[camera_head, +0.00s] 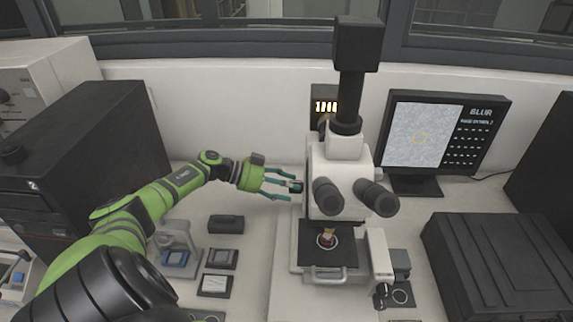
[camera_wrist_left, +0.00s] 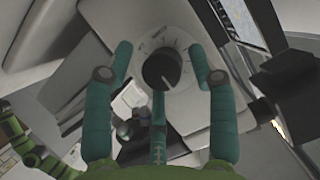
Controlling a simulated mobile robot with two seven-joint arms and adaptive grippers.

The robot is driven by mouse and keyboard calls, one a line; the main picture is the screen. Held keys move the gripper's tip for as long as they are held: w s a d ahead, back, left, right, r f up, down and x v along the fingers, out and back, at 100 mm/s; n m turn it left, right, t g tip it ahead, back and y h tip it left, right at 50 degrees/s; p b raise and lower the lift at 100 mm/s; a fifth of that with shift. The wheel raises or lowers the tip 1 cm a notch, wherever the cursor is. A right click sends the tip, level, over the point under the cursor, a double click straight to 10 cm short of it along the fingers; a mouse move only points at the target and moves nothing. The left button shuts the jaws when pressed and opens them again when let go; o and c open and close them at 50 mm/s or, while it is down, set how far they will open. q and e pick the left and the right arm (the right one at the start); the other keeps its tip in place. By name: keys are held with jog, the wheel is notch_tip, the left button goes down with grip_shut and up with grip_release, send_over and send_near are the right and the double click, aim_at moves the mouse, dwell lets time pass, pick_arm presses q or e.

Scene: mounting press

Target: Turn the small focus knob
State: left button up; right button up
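The microscope (camera_head: 335,165) stands upright in the middle of the bench. A dark round knob (camera_wrist_left: 162,68) with a pale pointer line and tick marks around it is on its pale side, facing the left wrist camera. In the head view this knob (camera_head: 297,186) is partly covered by my fingers. My left gripper (camera_head: 287,185) reaches in from the left. Its teal fingers are spread around the knob, one on each side and one below in the wrist view (camera_wrist_left: 161,75). Whether any finger touches it cannot be told. My right gripper is not in view.
A monitor (camera_head: 425,135) at the right shows a grey speckled picture and the word BLUR. Black boxes stand at the left (camera_head: 75,150) and right (camera_head: 495,262). Small sample holders (camera_head: 215,285) lie on the bench left of the microscope. The eyepieces (camera_head: 350,197) stick out in front.

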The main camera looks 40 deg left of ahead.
pick_arm(q)
jog(key=c, duration=0.7)
jog(key=shift+c, duration=0.2)
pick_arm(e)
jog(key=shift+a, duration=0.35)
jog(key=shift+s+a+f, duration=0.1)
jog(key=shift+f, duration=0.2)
